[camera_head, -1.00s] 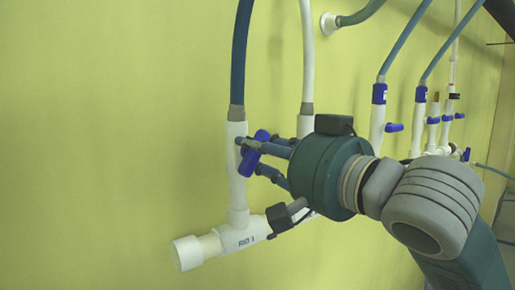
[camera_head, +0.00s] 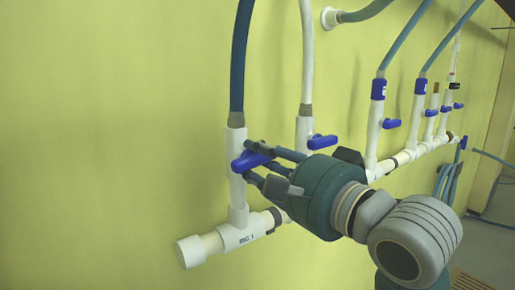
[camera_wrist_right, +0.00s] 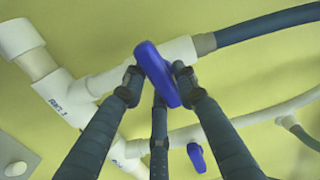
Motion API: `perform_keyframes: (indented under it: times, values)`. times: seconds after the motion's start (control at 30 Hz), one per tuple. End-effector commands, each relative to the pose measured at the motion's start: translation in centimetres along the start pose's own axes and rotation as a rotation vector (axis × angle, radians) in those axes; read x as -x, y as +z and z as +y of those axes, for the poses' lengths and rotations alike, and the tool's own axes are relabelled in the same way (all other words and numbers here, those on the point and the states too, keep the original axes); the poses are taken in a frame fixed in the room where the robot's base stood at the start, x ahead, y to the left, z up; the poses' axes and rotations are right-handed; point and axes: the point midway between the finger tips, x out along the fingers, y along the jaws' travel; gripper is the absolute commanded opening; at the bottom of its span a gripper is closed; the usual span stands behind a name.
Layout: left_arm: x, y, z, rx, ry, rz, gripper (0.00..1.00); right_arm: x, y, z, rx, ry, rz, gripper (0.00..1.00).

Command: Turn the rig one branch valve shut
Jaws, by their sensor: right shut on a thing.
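The rig one branch valve has a blue handle (camera_head: 250,161) on a white upright pipe (camera_head: 237,195), with a dark blue hose above it. The handle now lies nearly crosswise to the pipe in the head view. My right gripper (camera_head: 262,164) reaches it from the right and is shut on the handle. In the right wrist view, the fingers (camera_wrist_right: 158,80) stand on both sides of the blue handle (camera_wrist_right: 157,75), with a third finger below. A label, hard to read, is on the white pipe below (camera_head: 246,240). My left gripper is not in view.
Several more branches with blue handles (camera_head: 391,123) run along the wall to the right. The yellow-green wall (camera_head: 110,130) is bare at left.

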Motion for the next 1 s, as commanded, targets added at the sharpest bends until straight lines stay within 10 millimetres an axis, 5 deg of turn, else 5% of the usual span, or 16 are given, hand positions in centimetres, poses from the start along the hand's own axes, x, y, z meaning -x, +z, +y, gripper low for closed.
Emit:
perform_keyframes:
  times: [0.83, 0.87, 0.93, 1.0]
  values:
    - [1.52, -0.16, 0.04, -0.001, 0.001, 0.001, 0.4, -0.07, 0.17, 0.48, -0.136, 0.009, -0.002, 0.02]
    - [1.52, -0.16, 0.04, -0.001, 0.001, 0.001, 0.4, -0.07, 0.18, 0.49, -0.136, 0.009, -0.002, 0.32]
    - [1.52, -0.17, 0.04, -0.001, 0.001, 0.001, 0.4, -0.07, 0.18, 0.46, -0.136, 0.008, -0.002, 0.46]
    - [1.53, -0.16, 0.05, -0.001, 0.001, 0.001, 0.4, -0.06, 0.17, 0.4, -0.135, 0.007, -0.002, 0.46]
